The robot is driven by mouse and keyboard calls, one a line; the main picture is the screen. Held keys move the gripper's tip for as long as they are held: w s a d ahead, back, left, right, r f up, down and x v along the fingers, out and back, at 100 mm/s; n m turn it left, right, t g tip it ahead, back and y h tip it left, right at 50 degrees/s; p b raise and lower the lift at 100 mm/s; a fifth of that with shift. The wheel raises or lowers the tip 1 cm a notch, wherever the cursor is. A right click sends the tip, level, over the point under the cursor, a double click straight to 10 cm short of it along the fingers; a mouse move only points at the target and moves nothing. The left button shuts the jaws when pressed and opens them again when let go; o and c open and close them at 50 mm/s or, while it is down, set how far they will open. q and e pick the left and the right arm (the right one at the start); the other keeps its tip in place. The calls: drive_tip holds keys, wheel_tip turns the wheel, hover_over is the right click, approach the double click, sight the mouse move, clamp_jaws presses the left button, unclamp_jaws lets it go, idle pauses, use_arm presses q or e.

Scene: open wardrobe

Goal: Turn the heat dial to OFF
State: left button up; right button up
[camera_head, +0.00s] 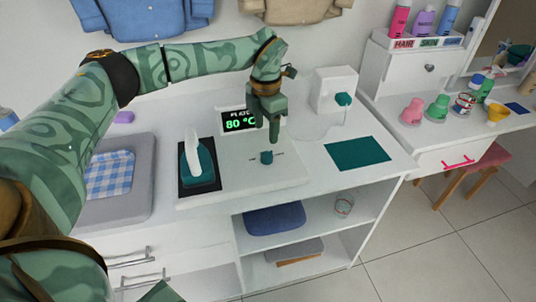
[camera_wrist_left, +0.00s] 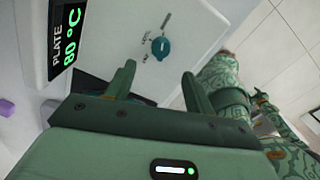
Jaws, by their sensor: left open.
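The heat dial (camera_head: 267,157) is a small teal knob on the white panel. Small labels surround it, too small to read in the head view. It also shows in the left wrist view (camera_wrist_left: 161,47), beyond the fingertips.
A teal iron (camera_head: 206,164) stands on a dark pad left of the dial. A white dispenser with a teal knob (camera_head: 343,99) stands behind right. A teal mat (camera_head: 357,154) lies at right. A grey board with checked cloth (camera_head: 110,176) is at left.

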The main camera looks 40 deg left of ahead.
sight(267, 152)
use_arm(q)
wheel_tip(267, 152, down, 9)
drive_tip(key=shift+d+r+b, duration=0.1)
drive_tip(key=shift+b, duration=1.1)
use_arm(e)
drive_tip(key=f, duration=0.1)
drive_tip(key=s+f, duration=0.1)
drive_tip(key=shift+d+f, duration=0.15)
drive_tip(key=shift+f, duration=0.25)
use_arm(q)
drive_tip(key=c, duration=1)
